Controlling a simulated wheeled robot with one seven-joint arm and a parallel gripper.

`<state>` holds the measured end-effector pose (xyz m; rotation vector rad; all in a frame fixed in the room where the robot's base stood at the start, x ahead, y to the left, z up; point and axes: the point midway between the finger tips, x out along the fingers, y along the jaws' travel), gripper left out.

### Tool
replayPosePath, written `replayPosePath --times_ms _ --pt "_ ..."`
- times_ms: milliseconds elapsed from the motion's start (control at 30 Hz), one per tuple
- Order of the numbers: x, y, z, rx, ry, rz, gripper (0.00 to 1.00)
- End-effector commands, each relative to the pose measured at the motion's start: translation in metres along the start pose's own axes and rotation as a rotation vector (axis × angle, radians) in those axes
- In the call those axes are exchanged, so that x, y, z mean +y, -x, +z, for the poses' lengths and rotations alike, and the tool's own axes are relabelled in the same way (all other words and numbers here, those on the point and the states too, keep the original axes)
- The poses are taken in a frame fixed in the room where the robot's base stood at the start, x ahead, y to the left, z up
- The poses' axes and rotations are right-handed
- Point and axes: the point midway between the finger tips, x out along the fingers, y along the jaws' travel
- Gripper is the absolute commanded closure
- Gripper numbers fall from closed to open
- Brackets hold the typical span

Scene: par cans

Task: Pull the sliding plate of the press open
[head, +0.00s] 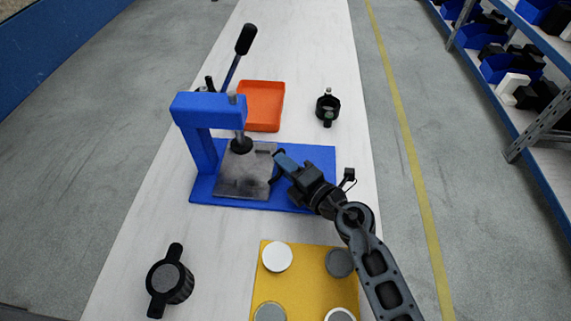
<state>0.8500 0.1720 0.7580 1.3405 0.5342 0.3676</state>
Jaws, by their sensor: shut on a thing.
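The blue press (207,120) stands on the white table, with a lever ending in a black knob (246,39) tilted up and back. Its grey sliding plate (240,181) lies on the blue base (320,160), under the round black press foot (241,145). My gripper (279,163) is at the right edge of the plate, shut on the plate's handle. The handle is mostly hidden by the fingers.
A yellow board (297,262) with several round discs lies in front of the press. A black clamp-like part (170,281) is at front left, another black part (327,107) at back right. An orange tray (262,103) is behind the press. Shelves (515,75) stand at right.

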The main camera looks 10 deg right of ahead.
Motion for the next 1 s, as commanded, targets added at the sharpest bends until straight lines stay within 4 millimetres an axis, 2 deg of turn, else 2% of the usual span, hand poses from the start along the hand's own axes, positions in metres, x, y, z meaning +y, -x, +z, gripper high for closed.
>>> replayPosePath --times_ms 300,433,567,833,867,1000 --pt "-0.013 0.049 0.05 -0.007 -0.005 -0.007 1.0" --pt "-0.019 0.066 0.066 -0.005 -0.003 -0.005 1.0" --pt "-0.022 0.072 0.072 -0.002 -0.001 -0.003 1.0" --pt "-0.023 0.072 0.071 0.0 -0.001 -0.003 1.0" --pt "-0.023 0.072 0.071 0.0 -0.001 -0.003 0.83" --pt "-0.023 0.072 0.071 0.0 -0.001 -0.002 0.7"
